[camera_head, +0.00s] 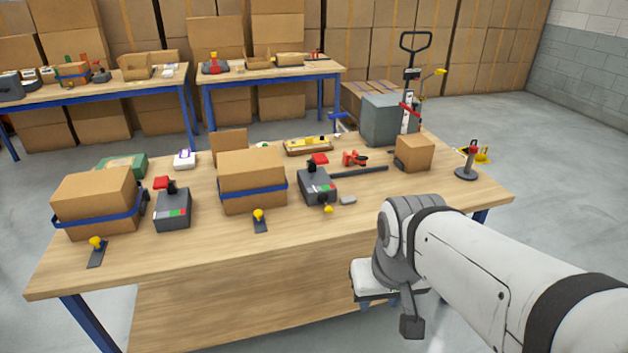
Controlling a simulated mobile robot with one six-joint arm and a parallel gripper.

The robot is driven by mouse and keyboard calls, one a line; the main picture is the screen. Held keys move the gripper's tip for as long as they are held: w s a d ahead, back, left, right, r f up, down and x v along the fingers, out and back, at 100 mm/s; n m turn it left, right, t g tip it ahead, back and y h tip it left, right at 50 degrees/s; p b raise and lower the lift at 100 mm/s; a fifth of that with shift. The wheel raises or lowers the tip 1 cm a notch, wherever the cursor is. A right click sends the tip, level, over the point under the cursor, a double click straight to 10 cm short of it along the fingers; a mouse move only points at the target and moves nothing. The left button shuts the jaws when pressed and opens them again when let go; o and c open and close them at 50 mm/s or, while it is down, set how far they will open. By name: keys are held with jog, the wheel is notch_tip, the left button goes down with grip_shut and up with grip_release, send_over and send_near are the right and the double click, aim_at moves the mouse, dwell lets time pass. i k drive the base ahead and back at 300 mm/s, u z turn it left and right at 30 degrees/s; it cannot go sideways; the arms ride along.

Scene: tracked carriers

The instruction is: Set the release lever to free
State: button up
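Two grey boxes with red-handled levers stand on the near wooden table (200,265). The left box (173,212) has a green-and-red mark and a red handle (164,183). The middle box (317,188) has a similar mark and a red handle (318,159). Small yellow-knobbed levers on dark plates stand at the left (96,243), centre (259,215) and by the middle box (328,210). I cannot tell which is the release lever.
Cartons with blue straps (97,200) (252,182) stand beside the grey boxes. A small carton (414,153), red clamp (354,158) and round-based post (467,172) are at the right. Behind stand a pallet jack (410,85) and two more tables. The right floor is clear.

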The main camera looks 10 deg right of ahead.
aim_at(328, 209)
jog(key=k, duration=0.4)
jog(key=u, duration=0.35)
jog(key=i, duration=1.45)
jog(key=z, duration=0.6)
